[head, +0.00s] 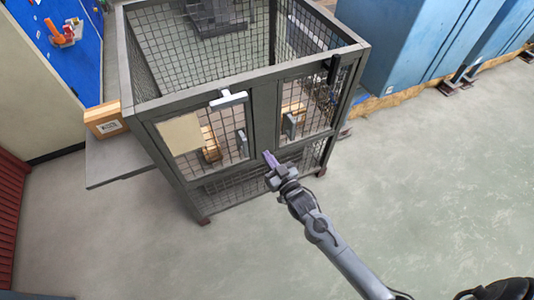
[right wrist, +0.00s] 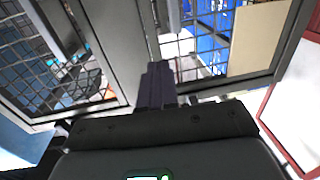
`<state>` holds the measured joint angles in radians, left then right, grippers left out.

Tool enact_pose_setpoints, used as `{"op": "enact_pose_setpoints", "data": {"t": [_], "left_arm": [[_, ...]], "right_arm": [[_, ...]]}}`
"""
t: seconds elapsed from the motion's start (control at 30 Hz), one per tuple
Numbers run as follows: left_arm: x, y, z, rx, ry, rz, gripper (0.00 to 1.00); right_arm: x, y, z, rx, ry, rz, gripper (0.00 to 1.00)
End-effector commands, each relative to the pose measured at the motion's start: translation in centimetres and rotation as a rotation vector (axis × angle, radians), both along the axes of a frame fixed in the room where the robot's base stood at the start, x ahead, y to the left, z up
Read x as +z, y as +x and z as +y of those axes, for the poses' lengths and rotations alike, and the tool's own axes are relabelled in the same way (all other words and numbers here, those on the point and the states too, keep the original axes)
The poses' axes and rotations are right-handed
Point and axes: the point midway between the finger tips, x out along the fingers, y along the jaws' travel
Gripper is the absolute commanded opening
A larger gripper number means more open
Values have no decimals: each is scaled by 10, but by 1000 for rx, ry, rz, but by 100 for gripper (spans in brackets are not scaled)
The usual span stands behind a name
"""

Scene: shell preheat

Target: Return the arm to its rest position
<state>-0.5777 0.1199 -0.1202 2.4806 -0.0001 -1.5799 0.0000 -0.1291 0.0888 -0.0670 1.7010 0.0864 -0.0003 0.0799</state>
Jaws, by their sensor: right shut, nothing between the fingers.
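My right gripper (head: 269,160) is in front of the wire-mesh cage (head: 264,105), near the post between its two front doors. Its purple-grey fingers are together with nothing between them. In the right wrist view the fingers (right wrist: 157,86) point toward the cage's grey frame (right wrist: 115,35); I cannot tell whether they touch it. My right arm (head: 335,248) reaches in from the lower right. My left gripper is not in view.
A side shelf (head: 120,160) with a cardboard box (head: 103,118) sticks out at the cage's left. Grey handles (head: 290,126) stand out from the doors. Blue cabinets (head: 410,45) stand at the back right. The floor (head: 440,180) at right is clear.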

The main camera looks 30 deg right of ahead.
Motion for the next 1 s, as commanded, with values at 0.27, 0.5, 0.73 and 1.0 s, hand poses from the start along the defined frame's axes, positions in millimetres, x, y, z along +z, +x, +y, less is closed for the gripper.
{"op": "enact_pose_setpoints", "data": {"t": [0.27,0.5,0.73,1.0], "left_arm": [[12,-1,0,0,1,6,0],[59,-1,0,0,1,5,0],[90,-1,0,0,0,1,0],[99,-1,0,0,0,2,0]], "right_arm": [[-6,-23,1,1,-1,33,0],[22,-85,15,32,5,144,0],[51,-151,36,77,-9,496,0],[77,-228,46,119,-68,911,0]]}}
